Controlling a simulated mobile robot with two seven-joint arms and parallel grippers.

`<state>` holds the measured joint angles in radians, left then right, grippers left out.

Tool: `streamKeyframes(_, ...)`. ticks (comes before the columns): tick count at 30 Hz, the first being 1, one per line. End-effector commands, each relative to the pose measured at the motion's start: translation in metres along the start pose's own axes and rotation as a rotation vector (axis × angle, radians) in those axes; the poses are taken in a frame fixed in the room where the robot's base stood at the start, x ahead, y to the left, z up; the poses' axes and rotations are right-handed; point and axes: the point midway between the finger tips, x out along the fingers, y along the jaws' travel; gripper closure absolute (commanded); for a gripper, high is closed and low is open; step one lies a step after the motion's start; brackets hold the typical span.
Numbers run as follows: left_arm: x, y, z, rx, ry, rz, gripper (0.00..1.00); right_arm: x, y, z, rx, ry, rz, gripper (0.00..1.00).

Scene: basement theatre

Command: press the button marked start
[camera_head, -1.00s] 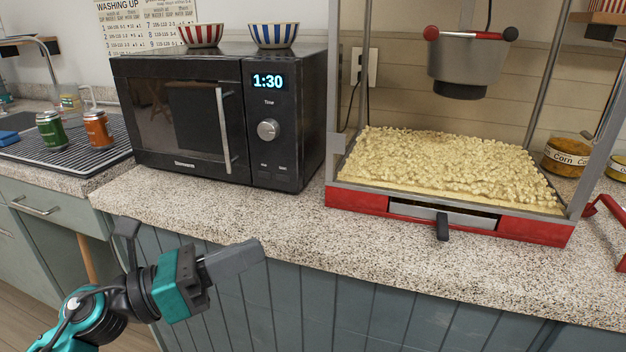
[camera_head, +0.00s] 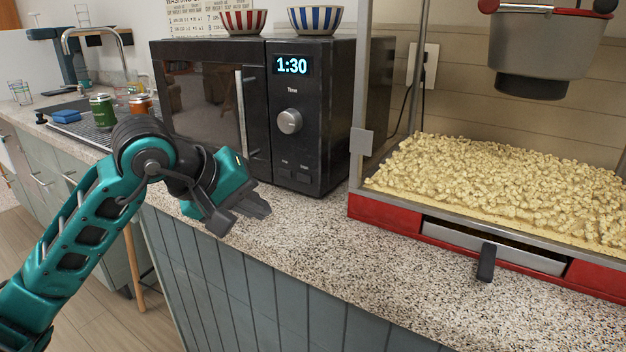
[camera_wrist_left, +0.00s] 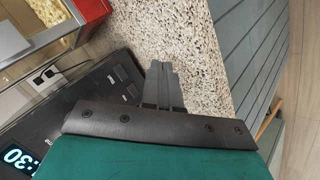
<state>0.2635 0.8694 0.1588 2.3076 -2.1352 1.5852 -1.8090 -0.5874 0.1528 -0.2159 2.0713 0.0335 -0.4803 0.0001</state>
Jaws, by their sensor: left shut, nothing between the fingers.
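The black microwave (camera_head: 214,100) stands on the counter with its door shut. Its display (camera_head: 291,66) reads 1:30. Below are a round silver knob (camera_head: 290,121) and two small dark buttons, a left one (camera_head: 287,162) and a right one (camera_head: 303,177); their labels are too small to read. The button panel (camera_wrist_left: 103,88) also shows in the left wrist view. My left gripper (camera_head: 265,210) is shut and empty, above the front of the counter, in front of the microwave and below the buttons. It appears apart from the microwave. Its shut fingers (camera_wrist_left: 160,68) show in the wrist view.
The popcorn machine (camera_head: 375,212) stands to the right of the microwave, with a drawer handle (camera_head: 486,262) sticking out. A red-striped bowl (camera_head: 242,22) and a blue-striped bowl (camera_head: 316,20) sit on the microwave. A green can (camera_head: 102,111) and an orange can (camera_head: 140,104) stand left.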

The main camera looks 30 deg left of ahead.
Motion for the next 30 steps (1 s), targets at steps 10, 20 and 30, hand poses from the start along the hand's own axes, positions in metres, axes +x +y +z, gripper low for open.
streamKeyframes(10, 0.003, 0.004, -0.003, -0.006, -0.005, 0.004, 1.00, -0.004, -0.001, -0.001, 0.002, -0.006, -0.002, 0.33)
streamKeyframes(20, 0.031, 0.028, -0.025, -0.009, -0.006, 0.007, 1.00, -0.017, -0.002, -0.022, 0.004, -0.005, -0.001, 0.33)
streamKeyframes(30, 0.059, 0.043, -0.042, -0.004, -0.005, 0.002, 1.00, -0.019, -0.002, -0.025, 0.005, -0.004, 0.001, 0.33)
